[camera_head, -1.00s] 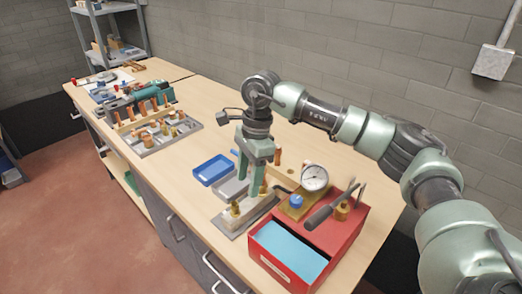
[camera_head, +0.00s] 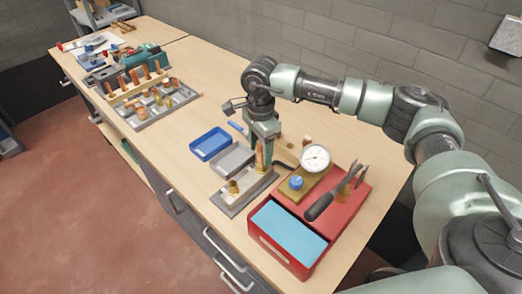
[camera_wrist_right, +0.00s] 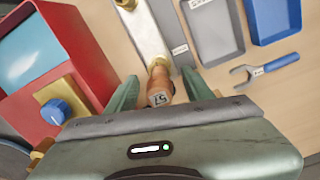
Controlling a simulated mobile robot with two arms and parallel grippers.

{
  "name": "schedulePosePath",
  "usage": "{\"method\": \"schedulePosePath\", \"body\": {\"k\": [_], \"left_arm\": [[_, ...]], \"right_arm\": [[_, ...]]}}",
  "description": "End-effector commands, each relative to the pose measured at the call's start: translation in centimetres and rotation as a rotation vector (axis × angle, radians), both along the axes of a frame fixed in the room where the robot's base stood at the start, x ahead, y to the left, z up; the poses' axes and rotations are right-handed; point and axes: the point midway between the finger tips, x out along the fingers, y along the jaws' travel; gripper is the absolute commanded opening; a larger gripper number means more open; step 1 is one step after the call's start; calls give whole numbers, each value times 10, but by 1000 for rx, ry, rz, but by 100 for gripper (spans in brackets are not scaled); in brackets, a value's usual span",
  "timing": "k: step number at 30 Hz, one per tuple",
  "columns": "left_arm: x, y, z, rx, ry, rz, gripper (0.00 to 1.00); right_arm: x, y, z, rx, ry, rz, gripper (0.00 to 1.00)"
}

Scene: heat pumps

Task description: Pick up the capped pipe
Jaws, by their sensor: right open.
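The copper pipe (camera_head: 260,156) stands upright at the far end of a grey metal holder (camera_head: 228,202). In the right wrist view the pipe (camera_wrist_right: 158,84) shows a tag marked 57 and lies between the two fingers. My right gripper (camera_head: 264,150) is open and points down at the pipe, close behind it in the head view. In the right wrist view the fingers (camera_wrist_right: 160,92) are apart on either side of the pipe, with a gap visible. A brass fitting (camera_head: 233,187) stands at the holder's near end. My left gripper is not in view.
A red box (camera_head: 330,218) with an open blue-lined drawer (camera_head: 288,230), a gauge (camera_head: 315,158) and a black-handled tool (camera_head: 320,207) stands right of the holder. Grey (camera_head: 233,160) and blue (camera_head: 210,144) trays lie to its left. A rack of copper pipes (camera_head: 140,90) stands further back.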

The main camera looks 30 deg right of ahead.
Motion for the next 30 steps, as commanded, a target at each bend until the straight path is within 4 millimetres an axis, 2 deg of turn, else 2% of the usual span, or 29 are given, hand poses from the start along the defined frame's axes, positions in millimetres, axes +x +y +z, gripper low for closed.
{"method": "schedulePosePath", "body": {"k": [4, 5, 10, 11, 23, 26, 30], "left_arm": [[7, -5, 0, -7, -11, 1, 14], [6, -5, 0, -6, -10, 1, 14], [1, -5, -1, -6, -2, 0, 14], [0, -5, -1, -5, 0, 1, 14], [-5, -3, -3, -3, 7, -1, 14], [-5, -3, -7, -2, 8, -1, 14], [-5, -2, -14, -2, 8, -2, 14]], "right_arm": [[0, 0, -1, 0, 0, 0, 52], [0, 0, -1, 0, 0, 0, 49], [0, 0, 0, 0, -1, 0, 2], [0, 0, 0, 0, -1, 0, 0], [1, 0, 5, 1, -3, 0, 0], [1, 0, 13, 1, -4, 0, 0], [2, 0, 33, 1, -6, 1, 0]]}}
